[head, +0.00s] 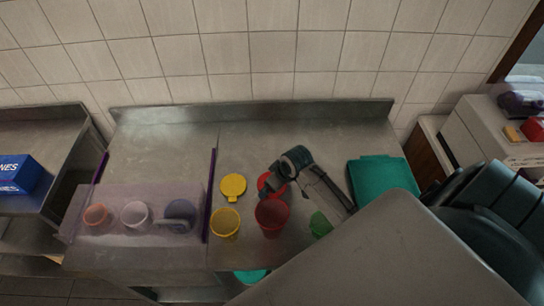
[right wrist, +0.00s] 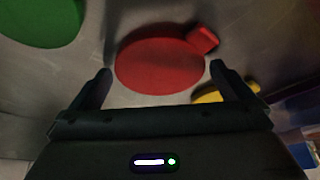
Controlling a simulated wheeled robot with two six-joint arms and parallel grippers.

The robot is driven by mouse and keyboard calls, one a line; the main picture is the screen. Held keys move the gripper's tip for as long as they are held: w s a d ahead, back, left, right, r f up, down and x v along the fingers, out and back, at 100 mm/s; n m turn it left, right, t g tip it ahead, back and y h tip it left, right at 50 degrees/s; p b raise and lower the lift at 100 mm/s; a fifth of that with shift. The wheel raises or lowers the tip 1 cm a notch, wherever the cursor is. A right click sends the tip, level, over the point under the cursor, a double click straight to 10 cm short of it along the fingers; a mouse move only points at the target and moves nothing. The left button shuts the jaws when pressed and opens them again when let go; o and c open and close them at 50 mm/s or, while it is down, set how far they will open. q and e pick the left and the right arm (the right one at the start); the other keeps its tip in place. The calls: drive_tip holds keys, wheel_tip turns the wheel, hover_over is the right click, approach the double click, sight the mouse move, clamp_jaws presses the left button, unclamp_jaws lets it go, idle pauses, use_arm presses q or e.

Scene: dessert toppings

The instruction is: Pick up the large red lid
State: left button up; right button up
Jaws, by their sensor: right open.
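The large red lid (right wrist: 158,62) lies flat on the metal counter, with a small tab at its edge. In the right wrist view it sits just beyond and partly between the two fingers. In the head view the lid (head: 263,179) is partly hidden under my right gripper (head: 268,192). My right gripper, also in the right wrist view (right wrist: 160,80), is open and empty, close above the lid. I cannot tell whether the fingers touch it. My left gripper is not in view.
A red cup (head: 272,217) and a yellow cup (head: 225,224) stand in front. A yellow lid (head: 233,186) lies left of the red one. A green lid (right wrist: 38,18) is nearby. A clear bin (head: 75,215) holds several containers. A teal box (head: 380,180) is at right.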

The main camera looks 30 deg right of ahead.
drive_tip(key=c, duration=0.7)
